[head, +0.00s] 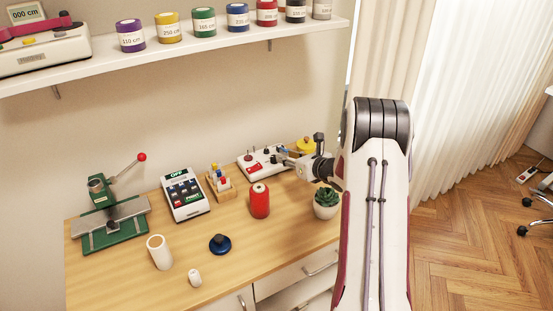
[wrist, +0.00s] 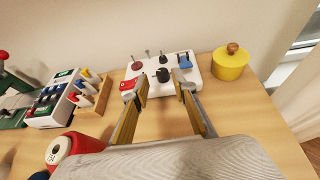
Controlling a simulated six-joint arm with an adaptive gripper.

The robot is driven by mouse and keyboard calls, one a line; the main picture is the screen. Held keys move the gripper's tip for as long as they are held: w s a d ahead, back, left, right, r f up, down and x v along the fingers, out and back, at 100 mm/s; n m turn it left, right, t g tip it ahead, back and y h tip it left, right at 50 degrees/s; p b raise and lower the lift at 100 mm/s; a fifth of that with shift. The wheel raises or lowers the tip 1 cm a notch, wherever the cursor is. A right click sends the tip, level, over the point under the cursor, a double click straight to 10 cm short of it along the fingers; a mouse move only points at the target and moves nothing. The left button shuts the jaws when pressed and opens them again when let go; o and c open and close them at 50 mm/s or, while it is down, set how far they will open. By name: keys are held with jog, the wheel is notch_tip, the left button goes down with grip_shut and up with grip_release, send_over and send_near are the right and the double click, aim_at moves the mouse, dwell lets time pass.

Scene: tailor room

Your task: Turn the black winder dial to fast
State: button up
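The white winder (wrist: 152,66) stands against the wall at the back of the table; it also shows in the head view (head: 247,157). Its black dial (wrist: 163,75) is a small round knob on the front part of the top. The dial's pointer and the speed marks are too small to read. My gripper (wrist: 160,84) is open and empty. In the wrist view its two fingertips appear on either side of the dial, and I cannot tell whether they touch it. In the head view my gripper (head: 286,158) is at the winder's right end and partly hides it.
A yellow round box (wrist: 229,66) with a wooden knob stands right of the winder. The table (head: 290,228) is bare at front right.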

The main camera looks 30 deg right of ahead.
aim_at(274, 159)
notch_tip(274, 159, down, 2)
jog(key=shift+f, duration=0.15)
jog(key=x, duration=0.4)
jog(key=shift+w+f, duration=0.1)
jog(key=shift+w, duration=0.15)
jog(key=shift+x, duration=1.45)
grip_shut()
